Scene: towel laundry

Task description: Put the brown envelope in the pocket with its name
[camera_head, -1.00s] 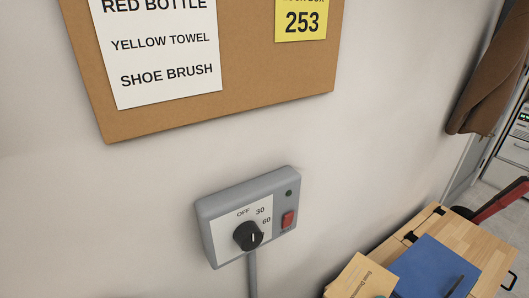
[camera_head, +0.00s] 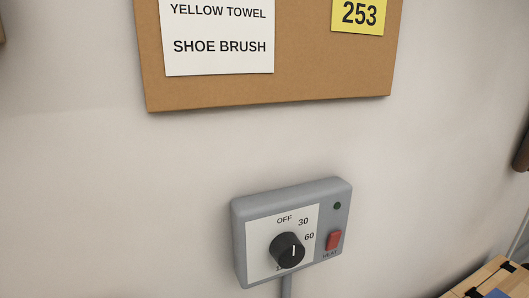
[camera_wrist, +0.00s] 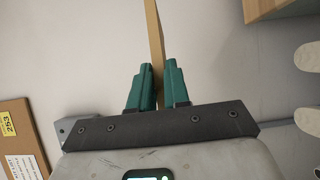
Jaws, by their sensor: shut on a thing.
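In the wrist view my gripper (camera_wrist: 159,75) has its teal fingers closed on a thin tan-brown flat thing (camera_wrist: 153,28), seen edge-on. It is likely the brown envelope, but no name can be read on it from this side. It sticks out past the fingertips, away from the wrist, and touches nothing else that I can see. The head view shows neither my gripper nor the envelope. No named pocket shows in either view.
A grey control box (camera_head: 336,258) with a black knob and red switch is on the wall below a cork board (camera_head: 210,92) with a white list (camera_head: 220,60) and yellow 253 note (camera_head: 358,14). A wooden surface (camera_head: 492,279) shows at lower right.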

